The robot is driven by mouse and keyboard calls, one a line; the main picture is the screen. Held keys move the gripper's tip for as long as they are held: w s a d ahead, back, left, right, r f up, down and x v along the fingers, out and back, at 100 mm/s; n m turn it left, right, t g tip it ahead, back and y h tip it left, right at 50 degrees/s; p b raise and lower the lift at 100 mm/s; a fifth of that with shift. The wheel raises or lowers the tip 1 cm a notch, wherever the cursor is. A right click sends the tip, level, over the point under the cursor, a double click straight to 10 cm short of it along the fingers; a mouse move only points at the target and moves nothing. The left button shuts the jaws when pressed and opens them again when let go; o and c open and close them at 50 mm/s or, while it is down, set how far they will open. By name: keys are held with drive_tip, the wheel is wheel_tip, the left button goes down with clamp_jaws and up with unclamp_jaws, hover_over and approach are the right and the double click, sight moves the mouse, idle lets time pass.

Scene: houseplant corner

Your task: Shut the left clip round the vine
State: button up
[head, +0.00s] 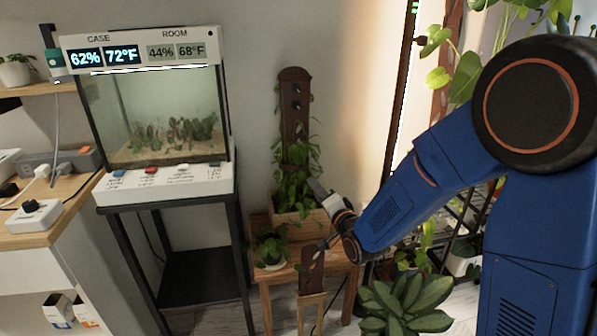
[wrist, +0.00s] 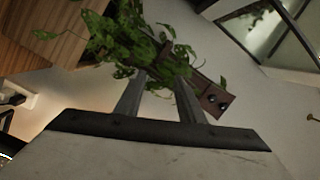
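A vine (head: 292,185) with green leaves climbs a dark brown post (head: 294,128) in a wooden planter. In the wrist view the vine (wrist: 122,42) is a leafy clump and the post's end (wrist: 213,100) shows two dark round spots. I cannot make out the left clip or whether it is shut; leaves and my fingers cover much of the post. My gripper (wrist: 160,76) has its two fingers apart, tips at the leaves in the wrist view. I see nothing held between them. In the head view my gripper reaches the post's right side, but its fingertips are unclear.
The wooden planter (head: 300,226) stands on a wooden stool (head: 263,283), with a small potted plant (head: 271,247) beside it. A glass case (head: 165,120) on a black stand is to the left. A broad-leaved plant (head: 405,300) is at the lower right, below my arm.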

sight(297, 168)
drive_tip(key=x, duration=1.4)
drive_tip(key=shift+w, duration=0.15)
clamp_jaws()
